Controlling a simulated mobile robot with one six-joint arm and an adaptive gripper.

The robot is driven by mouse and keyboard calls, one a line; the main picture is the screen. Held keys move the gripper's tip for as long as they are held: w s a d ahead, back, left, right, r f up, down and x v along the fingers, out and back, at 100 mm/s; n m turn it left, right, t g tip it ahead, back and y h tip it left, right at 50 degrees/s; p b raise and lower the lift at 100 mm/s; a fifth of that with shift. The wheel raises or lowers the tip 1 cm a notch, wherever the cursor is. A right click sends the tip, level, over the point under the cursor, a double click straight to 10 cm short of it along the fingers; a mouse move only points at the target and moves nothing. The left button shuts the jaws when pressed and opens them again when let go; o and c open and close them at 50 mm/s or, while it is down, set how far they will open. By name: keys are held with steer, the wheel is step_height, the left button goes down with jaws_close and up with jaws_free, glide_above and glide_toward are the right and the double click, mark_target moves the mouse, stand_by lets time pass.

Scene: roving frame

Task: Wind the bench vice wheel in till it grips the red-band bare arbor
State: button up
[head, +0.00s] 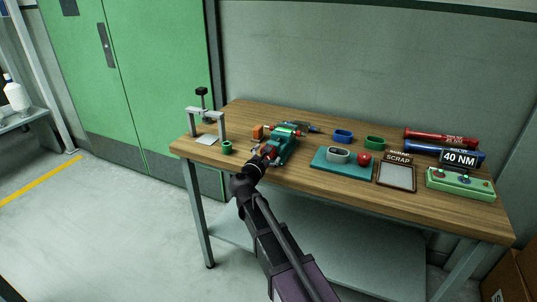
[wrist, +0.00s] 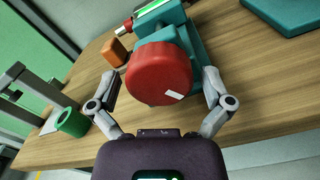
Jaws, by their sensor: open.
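The bench vice (head: 284,150) is teal and stands on the wooden bench; it also shows in the wrist view (wrist: 200,45). Its red wheel (wrist: 158,76) faces my wrist camera, with a white mark low on its right side. My gripper (wrist: 160,82) is open, with one finger on each side of the wheel; I cannot tell whether either touches it. In the head view my gripper (head: 265,157) is at the vice's near end. A silver piece with a red band (wrist: 126,26) shows beyond the wheel, perhaps the arbor; its hold in the jaws is hidden.
An orange block (wrist: 114,52) and a green ring (wrist: 72,122) stand left of the wheel. A grey press frame (head: 206,113) is at the bench's left end.

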steer(key=shift+s, duration=0.1)
steer(key=v, duration=1.1)
steer(key=shift+s+a, duration=0.15)
steer(key=shift+s, duration=0.25)
steer(key=s+d+f+m+g+h, duration=0.1)
steer(key=d+f+m+g, duration=0.4)
steer(key=d, duration=0.4)
steer(key=s+d+f+m+g+h, duration=0.1)
steer(key=d+f+m+g, duration=0.35)
steer(key=d+m, duration=0.4)
steer(key=s+d+f+m+g+y, duration=0.8)
steer(key=s+d+f+m, duration=0.15)
steer(key=s+m, duration=0.35)
step_height(320, 180, up, 19)
steer(key=p, duration=1.8)
steer(key=shift+w+d+m, duration=0.2)
steer(key=shift+w+m, duration=0.1)
steer(key=shift+m, duration=0.05)
